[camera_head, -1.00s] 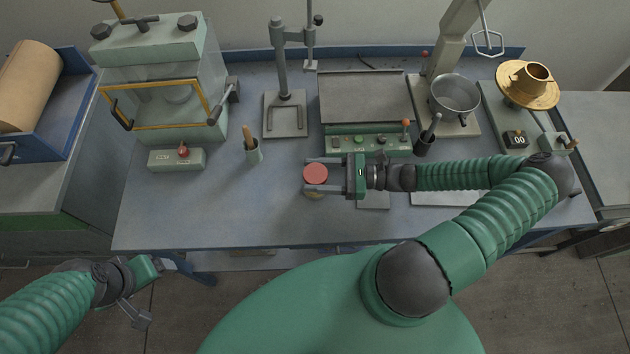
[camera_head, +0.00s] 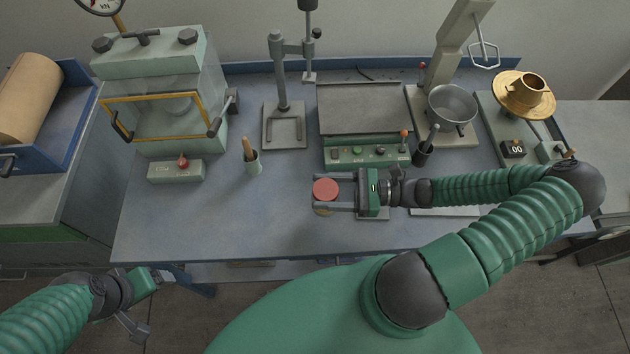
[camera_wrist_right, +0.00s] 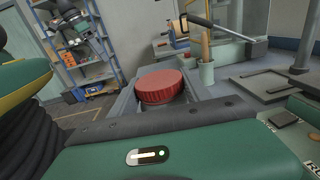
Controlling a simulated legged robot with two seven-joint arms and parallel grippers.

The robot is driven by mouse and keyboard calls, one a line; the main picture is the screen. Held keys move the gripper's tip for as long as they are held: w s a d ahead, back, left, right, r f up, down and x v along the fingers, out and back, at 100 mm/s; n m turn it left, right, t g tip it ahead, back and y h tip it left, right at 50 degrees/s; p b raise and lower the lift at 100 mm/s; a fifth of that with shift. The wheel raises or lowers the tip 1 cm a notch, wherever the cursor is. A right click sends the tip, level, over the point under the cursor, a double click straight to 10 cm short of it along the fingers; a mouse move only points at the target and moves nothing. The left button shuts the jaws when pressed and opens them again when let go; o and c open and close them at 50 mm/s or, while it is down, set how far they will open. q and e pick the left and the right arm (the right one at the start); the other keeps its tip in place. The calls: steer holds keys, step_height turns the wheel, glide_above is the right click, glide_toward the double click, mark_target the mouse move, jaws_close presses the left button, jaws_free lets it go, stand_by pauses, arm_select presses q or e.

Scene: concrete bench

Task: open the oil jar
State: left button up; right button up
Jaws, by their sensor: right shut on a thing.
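The oil jar has a round red lid (camera_head: 326,189), seen from above in the head view. My right gripper (camera_head: 328,192) reaches in from the right and is shut on the jar's red top, one finger on each side. The ribbed red lid (camera_wrist_right: 160,86) also shows between the fingers in the right wrist view. Whether lid and jar are apart cannot be told. My left gripper (camera_head: 158,302) is open and empty, off the bench's front left.
A cup with a wooden-handled tool (camera_head: 252,162) stands left of the jar. A control box with buttons (camera_head: 367,153) and a dark pestle in a cup (camera_head: 424,150) are behind. A press (camera_head: 165,100) stands back left. The bench (camera_head: 220,215) is clear at front left.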

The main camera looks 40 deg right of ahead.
steer(key=s+r, duration=0.1)
steer(key=s, duration=1.1)
steer(key=shift+d, duration=0.45)
steer(key=shift+r, duration=0.1)
steer(key=o, duration=1)
jaws_close()
